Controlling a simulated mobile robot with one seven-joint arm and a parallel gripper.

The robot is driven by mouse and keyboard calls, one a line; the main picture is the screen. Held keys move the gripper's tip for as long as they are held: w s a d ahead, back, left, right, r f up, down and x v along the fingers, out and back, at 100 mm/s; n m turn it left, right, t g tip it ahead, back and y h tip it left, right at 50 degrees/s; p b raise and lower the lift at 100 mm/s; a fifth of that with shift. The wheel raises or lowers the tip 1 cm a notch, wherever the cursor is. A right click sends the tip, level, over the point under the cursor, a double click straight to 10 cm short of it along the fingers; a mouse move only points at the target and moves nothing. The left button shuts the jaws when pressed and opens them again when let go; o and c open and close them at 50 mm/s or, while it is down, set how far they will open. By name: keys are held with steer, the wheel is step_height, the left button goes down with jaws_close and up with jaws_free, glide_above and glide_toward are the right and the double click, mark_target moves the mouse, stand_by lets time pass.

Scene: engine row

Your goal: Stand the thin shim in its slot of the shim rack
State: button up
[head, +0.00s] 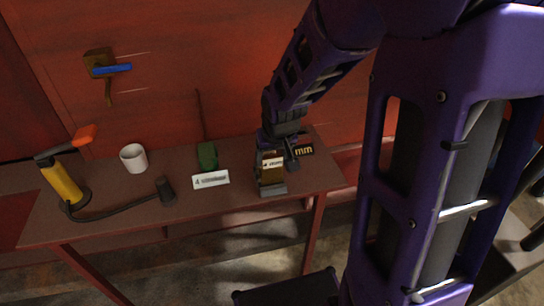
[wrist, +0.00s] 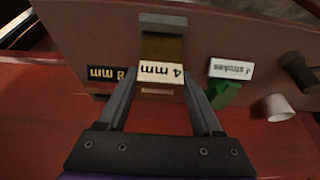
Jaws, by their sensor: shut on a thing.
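The thin shim, a brass-brown plate with a white "4 mm" label, stands between my gripper's fingers in the head view (head: 271,177) and in the wrist view (wrist: 163,48). My gripper (wrist: 161,88) is shut on it, with one dark finger at each side. In the head view, my gripper (head: 278,150) comes down over the shim from behind and hides its top. A grey block (head: 273,191), which looks like part of the shim rack, sits at the shim's front foot; it also shows in the wrist view (wrist: 167,24). I cannot tell whether the shim is seated in a slot.
A black "8 mm" plate (head: 303,150) lies close beside my gripper. Left along the narrow table (head: 110,222) are a "4 strokes" card (head: 211,180), a green block (head: 207,156), a white cup (head: 133,158) and a yellow pump (head: 62,182) with a hose. A red wall stands behind.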

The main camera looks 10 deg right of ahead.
mark_target(272, 170)
steer(key=shift+f+b, duration=1.2)
steer(key=shift+f, duration=0.15)
steer(key=o, duration=1.5)
steer(key=shift+r, duration=0.2)
